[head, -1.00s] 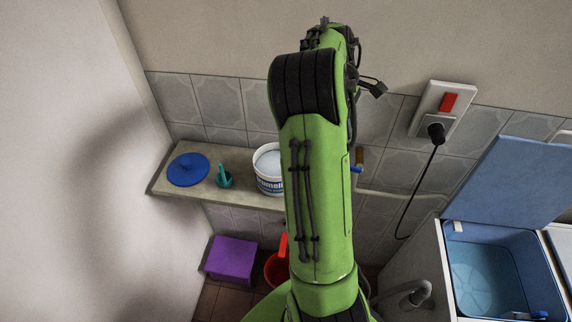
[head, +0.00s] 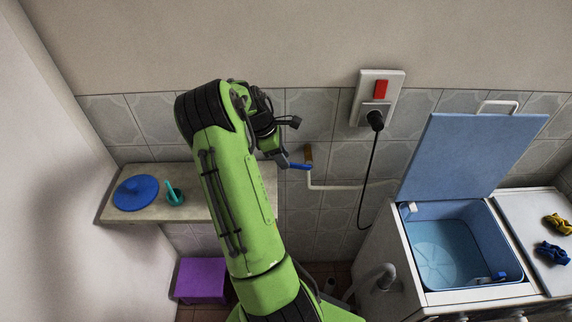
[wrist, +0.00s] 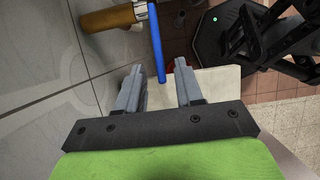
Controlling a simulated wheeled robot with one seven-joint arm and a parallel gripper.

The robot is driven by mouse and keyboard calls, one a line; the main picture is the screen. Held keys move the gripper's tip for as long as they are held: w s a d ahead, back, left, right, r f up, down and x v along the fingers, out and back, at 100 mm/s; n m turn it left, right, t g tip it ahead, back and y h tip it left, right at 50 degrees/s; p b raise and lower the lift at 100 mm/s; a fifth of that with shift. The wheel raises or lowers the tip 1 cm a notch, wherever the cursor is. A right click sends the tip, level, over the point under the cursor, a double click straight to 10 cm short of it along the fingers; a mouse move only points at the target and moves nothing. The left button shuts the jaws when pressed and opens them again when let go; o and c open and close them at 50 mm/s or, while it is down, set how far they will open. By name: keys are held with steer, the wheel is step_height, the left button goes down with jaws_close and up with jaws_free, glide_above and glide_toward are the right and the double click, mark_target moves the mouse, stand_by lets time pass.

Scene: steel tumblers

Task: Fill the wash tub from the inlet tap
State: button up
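The inlet tap (head: 308,153) is a brass-coloured fitting on the tiled wall with a blue lever (head: 301,166). In the wrist view the tap body (wrist: 112,18) is at the top and the lever (wrist: 157,42) points down between my fingers. My gripper (head: 283,160) is beside the lever in the head view; in the wrist view its fingers (wrist: 160,82) are apart, with the lever's end between them, not clamped. The blue wash tub (head: 438,252) is in the white machine at right, its lid (head: 470,155) raised. I cannot tell its water level.
A white pipe (head: 335,187) runs from the tap along the wall. A socket with a red switch (head: 380,90) and black cord is above. A purple box (head: 201,280) is below.

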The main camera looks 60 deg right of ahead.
mark_target(296, 164)
steer(key=x, duration=0.3)
steer(key=shift+s+f, duration=0.1)
steer(key=shift+f, duration=0.1)
steer(key=shift+c, duration=0.3)
jaws_close()
